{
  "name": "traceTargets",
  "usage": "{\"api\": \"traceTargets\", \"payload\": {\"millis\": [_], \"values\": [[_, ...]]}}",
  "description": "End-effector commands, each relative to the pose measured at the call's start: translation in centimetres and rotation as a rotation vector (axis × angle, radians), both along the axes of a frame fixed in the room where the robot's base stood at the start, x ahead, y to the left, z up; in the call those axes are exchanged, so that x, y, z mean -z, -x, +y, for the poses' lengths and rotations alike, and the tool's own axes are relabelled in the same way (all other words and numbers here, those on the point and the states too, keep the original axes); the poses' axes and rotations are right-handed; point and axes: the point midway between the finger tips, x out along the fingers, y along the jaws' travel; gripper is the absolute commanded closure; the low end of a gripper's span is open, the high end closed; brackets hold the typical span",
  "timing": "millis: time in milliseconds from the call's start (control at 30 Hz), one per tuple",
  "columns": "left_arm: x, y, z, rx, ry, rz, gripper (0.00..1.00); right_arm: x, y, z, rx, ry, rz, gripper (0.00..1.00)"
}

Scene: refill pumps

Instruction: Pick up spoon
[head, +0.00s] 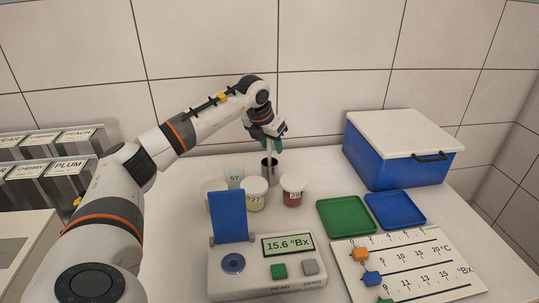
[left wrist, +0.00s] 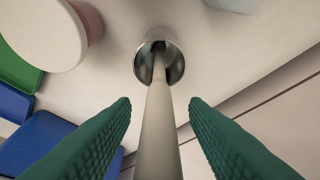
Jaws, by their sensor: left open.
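The spoon (left wrist: 159,125) stands in a small metal cup (left wrist: 175,68); its pale handle points up toward the left wrist camera. My left gripper (left wrist: 159,108) is open, with its green ribbed fingers on either side of the handle and a visible gap on each side. In the head view my left gripper (head: 267,142) is above the metal cup (head: 269,168), behind the sample cups. The spoon's lower end is hidden inside the cup. My right gripper is not in view.
Sample cups, such as the red one (head: 292,190) and yellow one (head: 255,194), stand in front of the metal cup. A refractometer (head: 267,264), green tray (head: 346,216), blue tray (head: 395,210), scale board (head: 408,265) and lidded blue cooler (head: 400,151) occupy the table.

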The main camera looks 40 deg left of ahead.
Motion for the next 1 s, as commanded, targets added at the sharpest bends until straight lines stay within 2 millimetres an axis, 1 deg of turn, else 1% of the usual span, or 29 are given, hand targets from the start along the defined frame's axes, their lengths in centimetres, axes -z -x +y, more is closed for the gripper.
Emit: {"api": "traceTargets", "payload": {"millis": [200,367,400,467,767,867,1000], "values": [[0.1,0.0,0.0,0.000,0.000,-0.001,0.59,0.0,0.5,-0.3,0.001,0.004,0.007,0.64],[0.1,0.0,0.0,0.000,0.000,-0.001,0.85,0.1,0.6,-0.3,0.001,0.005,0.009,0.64],[0.1,0.0,0.0,0.000,0.000,-0.001,0.92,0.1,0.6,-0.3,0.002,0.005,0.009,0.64],[0.1,0.0,0.0,0.000,0.000,-0.001,1.00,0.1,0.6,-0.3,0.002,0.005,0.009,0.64],[-0.2,-0.1,0.0,0.000,0.000,-0.002,1.00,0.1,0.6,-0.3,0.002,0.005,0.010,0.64],[-1.2,-0.1,0.0,-0.001,0.000,-0.005,1.00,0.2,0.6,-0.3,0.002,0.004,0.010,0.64],[-4.0,-0.2,0.0,-0.001,0.001,-0.007,1.00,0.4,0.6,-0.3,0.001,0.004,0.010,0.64]]}}
